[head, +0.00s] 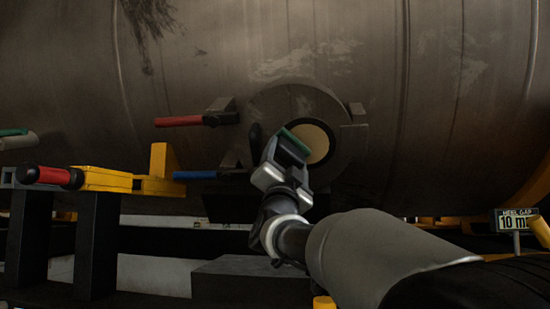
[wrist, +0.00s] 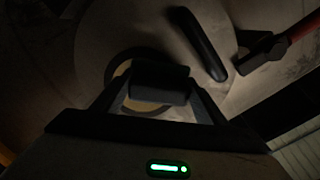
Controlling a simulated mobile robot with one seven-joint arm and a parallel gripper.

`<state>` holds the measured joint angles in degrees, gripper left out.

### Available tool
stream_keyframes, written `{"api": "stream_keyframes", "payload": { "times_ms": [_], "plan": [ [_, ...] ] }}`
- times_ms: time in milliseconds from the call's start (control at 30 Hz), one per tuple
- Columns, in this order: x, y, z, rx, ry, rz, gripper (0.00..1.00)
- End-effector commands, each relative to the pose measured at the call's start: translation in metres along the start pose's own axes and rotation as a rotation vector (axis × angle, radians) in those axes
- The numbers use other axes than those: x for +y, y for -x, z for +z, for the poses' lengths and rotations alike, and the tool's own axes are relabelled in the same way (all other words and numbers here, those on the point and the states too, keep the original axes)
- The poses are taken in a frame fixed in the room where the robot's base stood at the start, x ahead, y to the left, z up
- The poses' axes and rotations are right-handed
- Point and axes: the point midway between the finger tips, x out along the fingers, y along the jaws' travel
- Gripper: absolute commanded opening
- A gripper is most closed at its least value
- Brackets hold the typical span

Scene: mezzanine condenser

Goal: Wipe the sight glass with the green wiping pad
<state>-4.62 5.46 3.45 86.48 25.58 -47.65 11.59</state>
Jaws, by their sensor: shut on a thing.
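The sight glass (head: 319,146) is a round tan disc in a dark ring on the tank wall. My gripper (head: 287,150) is shut on the green wiping pad (head: 296,141), in front of the lower left of the glass. In the wrist view the pad (wrist: 160,82) looks like a dark block between my fingers and hides much of the sight glass (wrist: 143,106). I cannot tell whether the pad touches the glass.
A black handle (head: 255,141) is close to the left of my gripper; it also shows in the wrist view (wrist: 200,45). A red handle (head: 180,121) and a blue handle (head: 195,175) stick out farther left. A yellow bracket (head: 160,165) stands lower left.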

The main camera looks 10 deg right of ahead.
Motion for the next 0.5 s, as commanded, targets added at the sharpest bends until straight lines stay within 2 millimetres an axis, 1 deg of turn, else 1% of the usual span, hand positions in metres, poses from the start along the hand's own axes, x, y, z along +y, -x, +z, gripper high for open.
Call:
{"api": "stream_keyframes", "payload": {
  "times_ms": [100, 500],
  "plan": [
    [0.0, 0.014, 0.0, 0.001, -0.001, -0.001, 0.48],
    [-0.001, 0.051, 0.0, 0.0, 0.0, -0.001, 0.48]
  ]
}}
